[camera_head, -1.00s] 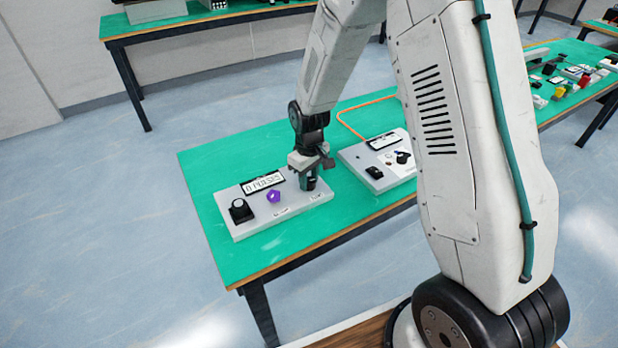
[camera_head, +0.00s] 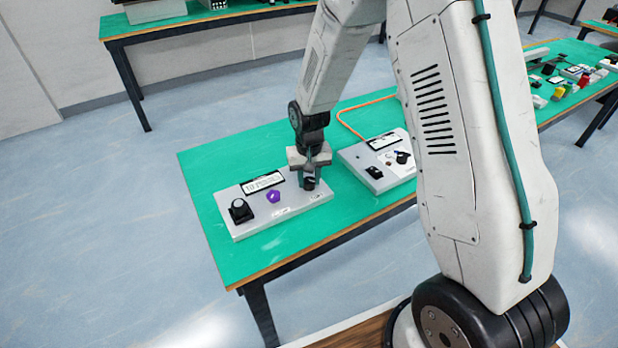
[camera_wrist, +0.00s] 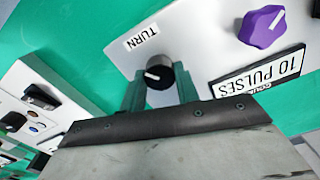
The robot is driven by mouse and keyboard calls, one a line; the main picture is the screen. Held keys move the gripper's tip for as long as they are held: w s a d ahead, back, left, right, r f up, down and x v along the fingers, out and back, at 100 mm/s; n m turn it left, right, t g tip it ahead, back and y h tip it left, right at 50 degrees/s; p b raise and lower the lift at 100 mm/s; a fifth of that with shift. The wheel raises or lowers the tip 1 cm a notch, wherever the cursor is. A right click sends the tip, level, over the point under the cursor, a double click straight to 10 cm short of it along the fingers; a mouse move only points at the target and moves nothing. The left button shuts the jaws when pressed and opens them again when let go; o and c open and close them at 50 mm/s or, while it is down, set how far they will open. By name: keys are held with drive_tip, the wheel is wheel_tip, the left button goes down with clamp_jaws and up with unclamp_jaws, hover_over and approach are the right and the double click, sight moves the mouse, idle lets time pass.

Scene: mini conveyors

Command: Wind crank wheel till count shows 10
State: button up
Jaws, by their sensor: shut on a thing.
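The crank wheel is a small round black knob (camera_wrist: 160,72) with a white pointer line, beside a white TURN label (camera_wrist: 141,37) in the wrist view. The two green fingers of my gripper (camera_wrist: 158,84) are shut on it from opposite sides. In the head view my gripper (camera_head: 309,181) points down at the right end of a light grey panel (camera_head: 300,215) and hides most of the knob. The count display (camera_wrist: 258,73) reads "10 PULSES" in the wrist view. It also shows at the panel's back edge in the head view (camera_head: 262,182).
A purple knob (camera_head: 272,196) and a black control (camera_head: 240,210) sit left of my gripper on the same panel. A second grey panel (camera_head: 350,160) stands close on the right. The green table (camera_head: 205,165) is clear at its left.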

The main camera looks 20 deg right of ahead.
sight(310, 179)
idle(0.3)
drive_tip(key=o, duration=1)
drive_tip(key=shift+r, duration=0.1)
wheel_tip(310, 179, up, 8)
drive_tip(key=shift+d+f, duration=0.1)
drive_tip(key=shift+f, duration=0.05)
